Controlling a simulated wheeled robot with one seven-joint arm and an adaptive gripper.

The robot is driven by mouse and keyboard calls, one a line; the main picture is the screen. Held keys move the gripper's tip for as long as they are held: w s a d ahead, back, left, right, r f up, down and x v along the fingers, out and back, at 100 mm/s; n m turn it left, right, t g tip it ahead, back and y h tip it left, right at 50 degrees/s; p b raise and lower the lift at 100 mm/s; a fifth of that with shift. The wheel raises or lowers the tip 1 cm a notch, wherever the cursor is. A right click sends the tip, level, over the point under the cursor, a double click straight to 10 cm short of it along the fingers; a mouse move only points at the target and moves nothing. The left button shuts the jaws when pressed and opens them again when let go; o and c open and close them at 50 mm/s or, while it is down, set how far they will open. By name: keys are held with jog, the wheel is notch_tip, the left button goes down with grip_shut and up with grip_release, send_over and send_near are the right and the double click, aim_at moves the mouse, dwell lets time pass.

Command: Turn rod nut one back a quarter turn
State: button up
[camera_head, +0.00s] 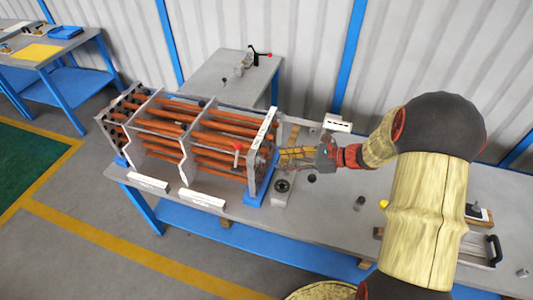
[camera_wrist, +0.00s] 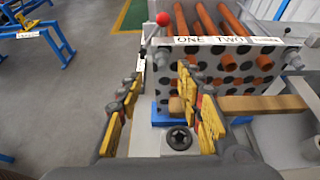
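The flanged shell is a rack of orange tubes between grey plates (camera_head: 190,135) on the bench. Its end plate (camera_wrist: 225,70) has black holes and the labels ONE and TWO, with a third label partly readable. A red-balled lever (camera_wrist: 163,19) stands at its upper left corner, near label ONE; it also shows in the head view (camera_head: 238,147). A small grey rod end (camera_wrist: 147,45) sits at that corner, but I cannot tell the nut's shape or angle. My gripper (camera_wrist: 160,100) is open and empty in front of the plate, its yellow fingers apart; it also shows in the head view (camera_head: 283,156).
A round dark socket fitting (camera_wrist: 179,138) sits below the fingers. A wooden bar (camera_wrist: 262,104) lies to the right. Small loose parts, including a grey cylinder (camera_head: 359,203), stand on the bench. A smaller table with a clamp (camera_head: 215,80) stands behind.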

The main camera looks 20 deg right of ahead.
aim_at(259, 160)
jog(key=b+x, duration=0.1)
jog(key=x, duration=0.6)
jog(key=shift+w+a+f, duration=0.15)
jog(key=shift+w, duration=0.2)
jog(key=shift+c, duration=1.4)
grip_shut()
